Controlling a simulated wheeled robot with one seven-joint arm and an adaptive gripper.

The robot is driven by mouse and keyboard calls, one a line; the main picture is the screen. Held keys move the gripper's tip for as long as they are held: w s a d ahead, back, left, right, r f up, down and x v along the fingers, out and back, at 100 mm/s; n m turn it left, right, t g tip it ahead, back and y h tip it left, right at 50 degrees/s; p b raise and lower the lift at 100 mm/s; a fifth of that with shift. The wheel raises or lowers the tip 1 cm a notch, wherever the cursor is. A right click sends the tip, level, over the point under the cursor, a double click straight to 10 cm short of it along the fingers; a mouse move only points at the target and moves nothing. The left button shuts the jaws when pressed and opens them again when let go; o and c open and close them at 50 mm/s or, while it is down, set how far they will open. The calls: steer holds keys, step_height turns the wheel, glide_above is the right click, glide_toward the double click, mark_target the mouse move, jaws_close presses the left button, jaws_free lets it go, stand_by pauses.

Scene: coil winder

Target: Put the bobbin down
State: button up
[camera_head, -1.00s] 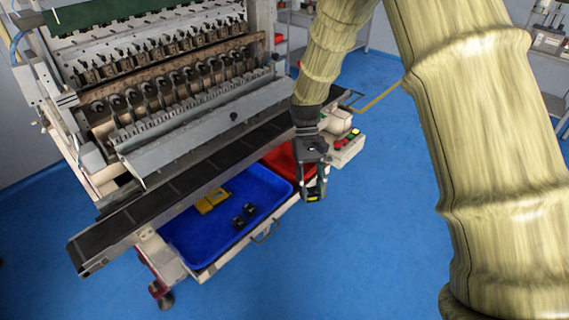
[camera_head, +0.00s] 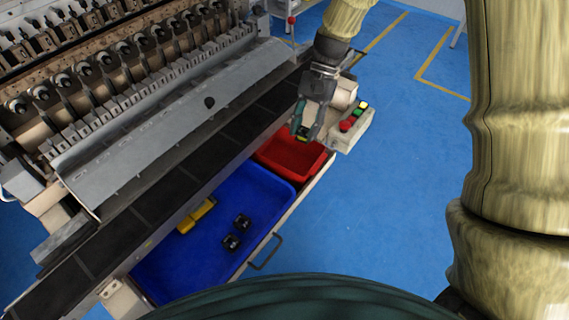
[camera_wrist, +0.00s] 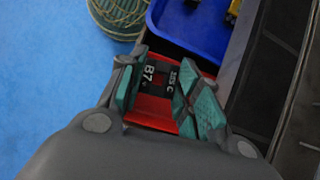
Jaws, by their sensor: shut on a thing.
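My gripper (camera_head: 305,121) is shut on a bobbin (camera_head: 302,134), small and dark with a yellow-green part, held above the red bin (camera_head: 291,166). In the wrist view the bobbin (camera_wrist: 160,76) is black with white lettering and sits between the teal finger pads of my gripper (camera_wrist: 168,90). The red bin (camera_wrist: 150,112) shows below and around it there. I cannot tell how high above the bin floor the bobbin is.
A button box (camera_head: 352,126) is close right of my gripper.

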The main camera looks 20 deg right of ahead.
steer(key=s+d+f+m+t+b, duration=0.7)
steer(key=s+d+m+t+b, duration=0.25)
steer(key=m, duration=0.95)
glide_toward(282, 158)
steer(key=shift+w+a+r, duration=0.2)
steer(key=shift+w+a, duration=0.7)
steer(key=shift+a, duration=0.1)
steer(key=shift+f+b, duration=0.8)
steer(key=shift+f, duration=1.5)
